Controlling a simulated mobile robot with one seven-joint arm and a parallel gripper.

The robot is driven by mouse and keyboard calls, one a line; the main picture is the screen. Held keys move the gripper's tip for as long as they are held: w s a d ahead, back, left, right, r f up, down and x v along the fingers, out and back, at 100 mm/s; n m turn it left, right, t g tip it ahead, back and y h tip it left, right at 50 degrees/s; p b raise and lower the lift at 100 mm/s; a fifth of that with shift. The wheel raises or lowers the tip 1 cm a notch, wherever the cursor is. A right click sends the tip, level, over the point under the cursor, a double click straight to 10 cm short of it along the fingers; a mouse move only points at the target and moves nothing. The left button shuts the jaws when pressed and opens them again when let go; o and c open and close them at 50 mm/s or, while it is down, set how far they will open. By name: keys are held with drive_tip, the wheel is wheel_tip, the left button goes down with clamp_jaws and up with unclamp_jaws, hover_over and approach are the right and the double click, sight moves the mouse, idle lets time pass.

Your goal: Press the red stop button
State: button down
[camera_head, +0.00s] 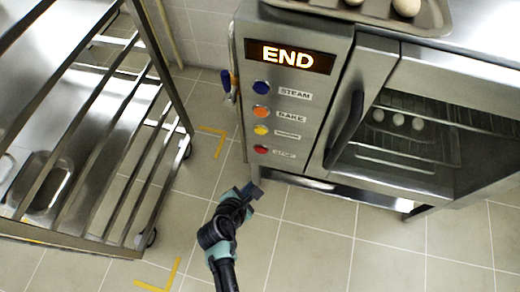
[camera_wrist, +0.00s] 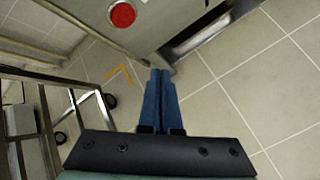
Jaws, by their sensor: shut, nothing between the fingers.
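The red stop button (camera_head: 261,149) is the lowest of a column of round buttons on the oven's steel front panel in the head view. It also shows at the top of the wrist view (camera_wrist: 122,14). A lit display (camera_head: 291,57) above the buttons reads END. My gripper (camera_head: 251,190) is shut and empty, low in front of the panel, below the red button and apart from it. In the wrist view its blue fingers (camera_wrist: 160,75) lie together, with their tips near the panel's bottom edge and below the button.
The blue steam (camera_head: 262,86), orange bake (camera_head: 261,112) and yellow (camera_head: 261,130) buttons sit above the red one. The oven door handle (camera_head: 346,130) stands out to the right. A steel rack (camera_head: 85,240) stands at the left. Tiled floor (camera_head: 310,235) is clear in front.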

sight(262, 153)
drive_tip(key=w+d+b, duration=0.2)
drive_tip(key=w+b, duration=0.1)
drive_tip(key=w, duration=0.5)
drive_tip(key=shift+d, duration=0.35)
drive_tip(key=shift+w, duration=0.2)
idle(1.6)
drive_tip(key=shift+w+d, duration=0.1)
drive_tip(key=shift+w, duration=0.15)
drive_tip(key=shift+w+d, duration=0.15)
drive_tip(key=shift+w, duration=0.25)
idle(0.8)
drive_tip(key=shift+s+r, duration=0.1)
drive_tip(key=shift+s, duration=0.05)
drive_tip(key=shift+s+a+p, duration=0.25)
drive_tip(key=shift+s+p, duration=0.4)
drive_tip(key=shift+p, duration=0.1)
